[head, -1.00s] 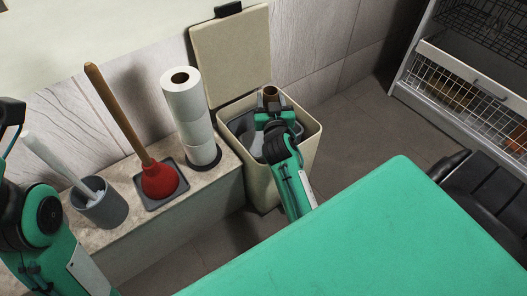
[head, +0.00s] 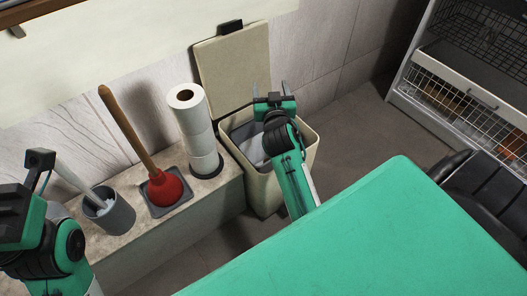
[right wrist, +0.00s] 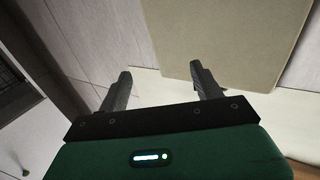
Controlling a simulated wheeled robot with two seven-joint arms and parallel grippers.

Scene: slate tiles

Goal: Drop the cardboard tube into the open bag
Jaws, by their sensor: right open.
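The open bag (head: 247,143) is a grey liner inside a tall beige bin (head: 264,191) with its lid raised, by the wall. My right gripper (head: 270,88) is above the bin's far side, open and empty, its two fingers spread apart. In the right wrist view the open fingers (right wrist: 163,85) have nothing between them, with the raised lid behind. The cardboard tube is not visible in either current view. My arm hides part of the bag's inside. At the left of the head view my left arm's links show, but no fingers of its gripper can be made out.
Left of the bin, a stone ledge (head: 222,190) holds stacked toilet rolls (head: 194,127), a red plunger (head: 165,188) and a grey brush holder (head: 113,215). A shelf unit with wire baskets (head: 470,115) and a black chair (head: 482,190) stand right. Floor between is clear.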

